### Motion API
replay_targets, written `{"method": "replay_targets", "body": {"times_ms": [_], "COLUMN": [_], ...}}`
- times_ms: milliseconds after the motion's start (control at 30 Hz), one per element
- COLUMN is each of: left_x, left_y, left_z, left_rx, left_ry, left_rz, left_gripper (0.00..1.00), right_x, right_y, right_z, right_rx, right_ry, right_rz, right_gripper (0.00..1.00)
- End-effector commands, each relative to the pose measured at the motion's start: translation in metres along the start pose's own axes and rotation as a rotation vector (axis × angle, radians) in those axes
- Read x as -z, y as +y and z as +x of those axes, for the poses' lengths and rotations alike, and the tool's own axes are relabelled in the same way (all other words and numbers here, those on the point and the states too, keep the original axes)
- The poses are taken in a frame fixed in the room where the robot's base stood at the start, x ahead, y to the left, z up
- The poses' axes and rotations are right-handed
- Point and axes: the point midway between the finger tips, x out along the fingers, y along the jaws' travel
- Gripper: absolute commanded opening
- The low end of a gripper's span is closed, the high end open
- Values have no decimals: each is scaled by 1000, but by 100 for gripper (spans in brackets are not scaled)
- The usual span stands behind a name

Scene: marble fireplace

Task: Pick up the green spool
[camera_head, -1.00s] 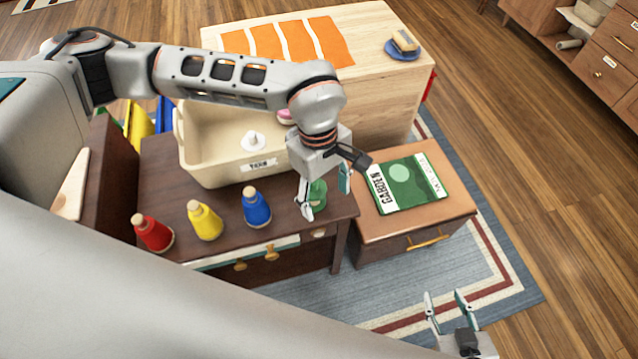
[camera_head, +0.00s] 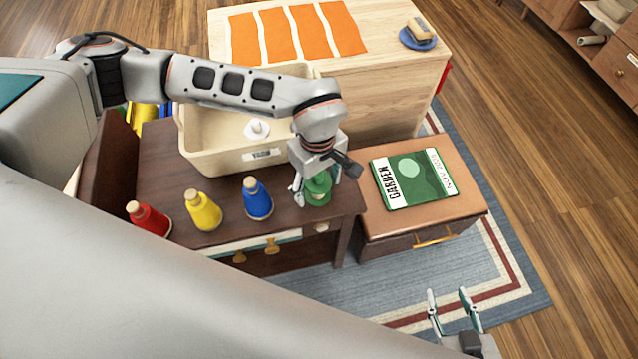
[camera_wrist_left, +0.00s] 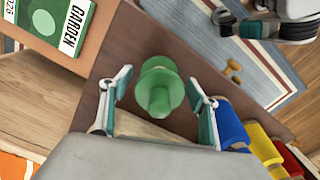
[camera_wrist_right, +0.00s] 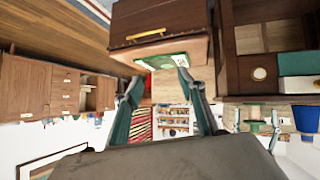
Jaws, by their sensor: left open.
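The green spool (camera_head: 318,189) stands upright on the dark wooden desk, at the right end of a row of colored spools. In the left wrist view the green spool (camera_wrist_left: 158,86) lies between the two open fingers, with a gap on each side. My left gripper (camera_head: 315,190) is open and pointing down over it; the wrist partly hides it in the head view. The left fingers (camera_wrist_left: 160,100) frame it in the left wrist view. My right gripper (camera_head: 450,300) is open and empty over the rug at lower right; its fingers (camera_wrist_right: 158,95) also show in the right wrist view.
Blue (camera_head: 257,199), yellow (camera_head: 203,211) and red (camera_head: 149,219) spools stand to the left on the desk (camera_head: 160,165). A cream bin (camera_head: 205,160) labeled YARN stands behind. A green garden book (camera_head: 412,180) lies on the low cabinet (camera_head: 380,225) to the right.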

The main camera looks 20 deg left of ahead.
Motion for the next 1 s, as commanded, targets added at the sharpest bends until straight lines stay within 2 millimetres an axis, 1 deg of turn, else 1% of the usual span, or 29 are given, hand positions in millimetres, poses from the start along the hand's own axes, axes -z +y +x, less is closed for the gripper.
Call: {"method": "replay_targets", "body": {"times_ms": [33,133,167,200,267,300,567,733,867,967,1000], "left_x": [0,0,0,0,0,0,0,1,2,2,2], "left_y": [1,1,1,1,1,1,1,1,2,2,3], "left_z": [-2,-3,-3,-3,-3,-3,-2,-8,-20,-37,-46], "left_rx": [-3,-4,-4,-4,-3,-3,-3,-4,-8,-9,-12], "left_ry": [1,2,2,2,2,2,1,2,5,6,7], "left_rz": [0,0,0,0,0,0,0,-1,-1,-1,0], "left_gripper": [61,61,53,42,27,17,17,17,17,17,17], "right_x": [3,3,3,3,2,1,-1,0,3,4,4], "right_y": [0,0,0,0,0,0,1,2,3,4,5], "right_z": [0,0,0,0,0,0,0,0,0,-1,-1], "right_rx": [0,0,0,0,0,0,-3,-7,-9,-11,-12], "right_ry": [5,5,5,4,2,1,-4,-2,0,0,-1], "right_rz": [0,0,0,0,0,0,3,4,4,3,3], "right_gripper": [40,40,40,40,40,40,40,40,40,40,40]}}
